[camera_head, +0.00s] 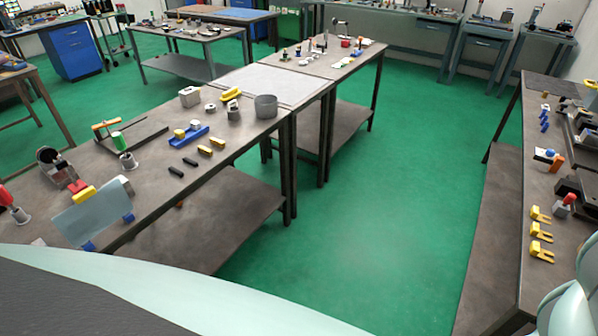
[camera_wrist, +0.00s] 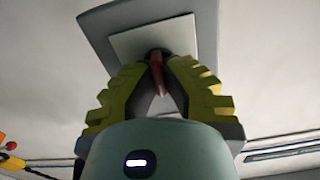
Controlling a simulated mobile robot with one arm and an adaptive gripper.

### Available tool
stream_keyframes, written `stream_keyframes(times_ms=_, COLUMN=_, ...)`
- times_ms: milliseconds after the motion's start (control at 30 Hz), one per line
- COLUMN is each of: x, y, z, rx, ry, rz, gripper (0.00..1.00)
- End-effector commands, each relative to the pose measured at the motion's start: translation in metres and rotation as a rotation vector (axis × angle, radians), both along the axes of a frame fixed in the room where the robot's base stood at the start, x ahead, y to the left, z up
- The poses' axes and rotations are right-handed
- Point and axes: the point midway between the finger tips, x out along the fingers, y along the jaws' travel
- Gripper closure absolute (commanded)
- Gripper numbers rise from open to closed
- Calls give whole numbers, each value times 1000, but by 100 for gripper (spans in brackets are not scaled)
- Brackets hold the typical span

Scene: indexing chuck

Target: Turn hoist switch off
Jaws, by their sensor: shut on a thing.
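In the wrist view my gripper (camera_wrist: 161,58) points at a grey box (camera_wrist: 97,22) with a paler square plate (camera_wrist: 133,42) on its face. I take this to be the hoist switch. A red lever (camera_wrist: 179,76) comes from a dark round base on the plate and lies between my yellow ribbed fingers. The fingers are closed together at the tips on the lever, hiding part of it and of its base. No marking that tells on from off is readable. I cannot make out the switch or my gripper's fingers in the head view.
In the head view, a workbench (camera_head: 230,150) with small parts stands left and another bench (camera_head: 505,220) stands right. Open green floor (camera_head: 400,200) lies between them.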

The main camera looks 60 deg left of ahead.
Motion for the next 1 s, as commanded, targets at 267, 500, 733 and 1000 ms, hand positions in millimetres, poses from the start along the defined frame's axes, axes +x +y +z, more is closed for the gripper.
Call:
stream_keyframes(times_ms=267, x=3, y=1, z=2, rx=-97, ry=247, rz=7, gripper=100)
stream_keyframes(times_ms=500, x=4, y=2, z=1, rx=-171, ry=421, rz=7, gripper=100)
stream_keyframes(times_ms=733, x=4, y=2, z=0, rx=-214, ry=520, rz=6, gripper=100)
stream_keyframes(times_ms=1000, x=4, y=1, z=0, rx=-238, ry=573, rz=2, gripper=100)
